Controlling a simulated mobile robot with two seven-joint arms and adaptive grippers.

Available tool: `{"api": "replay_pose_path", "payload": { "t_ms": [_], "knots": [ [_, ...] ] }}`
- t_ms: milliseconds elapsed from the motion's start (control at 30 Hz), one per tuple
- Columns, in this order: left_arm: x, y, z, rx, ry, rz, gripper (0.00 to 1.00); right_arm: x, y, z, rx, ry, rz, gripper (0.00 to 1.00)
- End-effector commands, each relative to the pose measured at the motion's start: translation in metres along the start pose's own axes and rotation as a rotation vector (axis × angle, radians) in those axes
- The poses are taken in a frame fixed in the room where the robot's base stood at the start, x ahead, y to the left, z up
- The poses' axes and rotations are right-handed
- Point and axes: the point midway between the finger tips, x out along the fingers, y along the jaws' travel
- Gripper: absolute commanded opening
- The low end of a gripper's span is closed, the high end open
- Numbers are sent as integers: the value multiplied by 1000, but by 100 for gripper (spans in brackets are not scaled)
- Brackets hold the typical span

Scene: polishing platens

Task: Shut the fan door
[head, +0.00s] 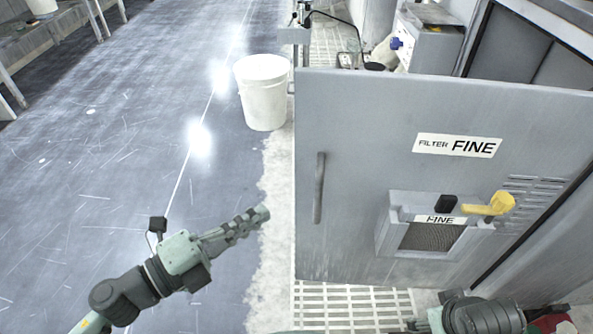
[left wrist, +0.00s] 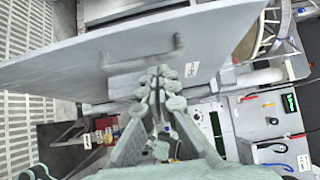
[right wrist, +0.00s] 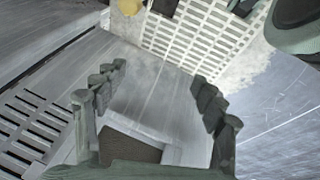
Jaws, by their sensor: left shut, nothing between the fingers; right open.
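The large grey door (head: 370,120) fills the right of the head view, with a label reading FILTER FINE and a vertical bar handle (head: 319,188) near its left edge. A dark line runs along its right edge beside the grey housing. No label reading "fan" is visible. My left gripper (head: 262,214) is shut and empty, left of the door and apart from the handle. In the left wrist view, a grey panel with a bar handle (left wrist: 145,55) lies beyond the fingertips (left wrist: 161,80). My right gripper (right wrist: 158,78) is open and empty before a grey surface.
A filter box (head: 432,232) with a yellow lever (head: 490,206) projects from the door's lower right. A white bucket (head: 263,92) stands beyond the door's left edge. Floor grating (head: 350,305) lies below the door. The blue-grey floor (head: 120,150) at left is open.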

Motion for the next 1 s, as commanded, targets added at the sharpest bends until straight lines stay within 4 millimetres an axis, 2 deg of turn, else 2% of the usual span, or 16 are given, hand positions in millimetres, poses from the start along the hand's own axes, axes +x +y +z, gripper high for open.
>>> {"api": "replay_pose_path", "payload": {
  "t_ms": [200, 367, 400, 700, 1000],
  "knots": [
    [49, -6, 1, 1, -1, -6, 0, 26, -6, 0, -1, -12, -18, 70],
    [82, -5, 1, 0, -1, -5, 0, 45, -10, 2, -1, -18, -29, 70],
    [86, -3, 7, 1, -3, -5, 0, 48, -10, 3, -1, -17, -30, 70],
    [106, -1, 28, -2, -2, -2, 0, 48, -11, 3, 0, -16, -30, 70],
    [107, -1, 29, -2, -2, -2, 0, 48, -10, 3, 0, -17, -30, 70]
  ]
}}
